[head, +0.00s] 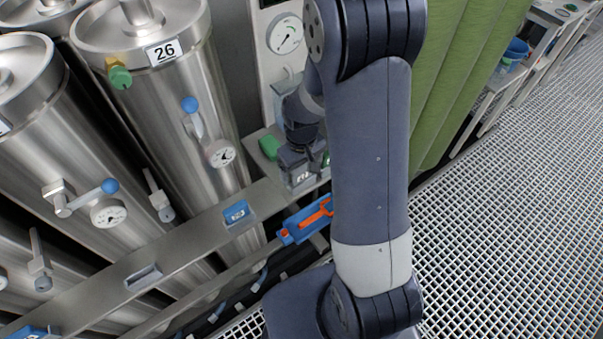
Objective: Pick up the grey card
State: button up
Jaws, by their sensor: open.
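My gripper (304,172) is at the upper middle, left of my upright arm link, beside the panel with the gauge. It points down and is open; its fingertips are small and partly hidden, and I see nothing held. A flat grey piece (143,277) sits on the slanted metal rail at lower left, well apart from my gripper. It may be the grey card, but I cannot tell it from an empty holder.
Steel vessels (150,90) with blue-handled valves and gauges fill the left. The metal rail (190,238) carries blue pieces (238,213). A blue and orange tool (306,219) is below my gripper. Green panels (465,70) stand right of my arm; the grating floor (500,220) is clear.

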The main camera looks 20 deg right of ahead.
jog(key=c, duration=1)
jog(key=shift+r, duration=0.15)
jog(key=shift+c, duration=0.2)
